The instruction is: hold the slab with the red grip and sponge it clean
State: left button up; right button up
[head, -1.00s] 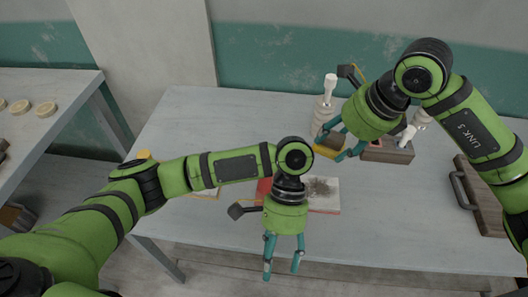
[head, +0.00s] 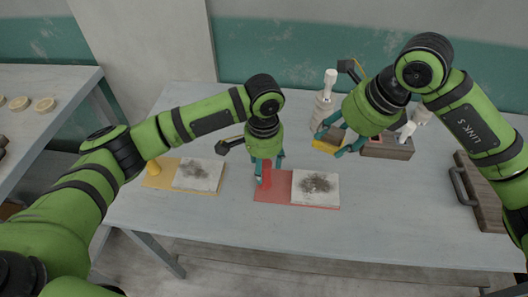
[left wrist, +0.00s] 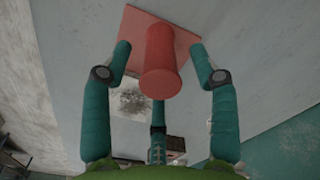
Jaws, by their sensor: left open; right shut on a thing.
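A white slab (head: 316,188) with a dark smudge lies on a red board. The red grip (head: 266,174) stands upright at the board's left end. My left gripper (head: 269,178) is open and points down over the red grip. In the left wrist view the red grip (left wrist: 160,70) is between the spread fingers, which look apart from it. The sponge's far side is partly hidden by the fingers.
A second smudged slab (head: 199,175) lies on a yellow board with a yellow grip (head: 153,167) at left. A dark handled board (head: 482,190) lies at the right edge.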

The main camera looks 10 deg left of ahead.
aim_at(264, 178)
pick_arm(q)
notch_tip(264, 178, down, 6)
dwell(0.4)
grip_shut()
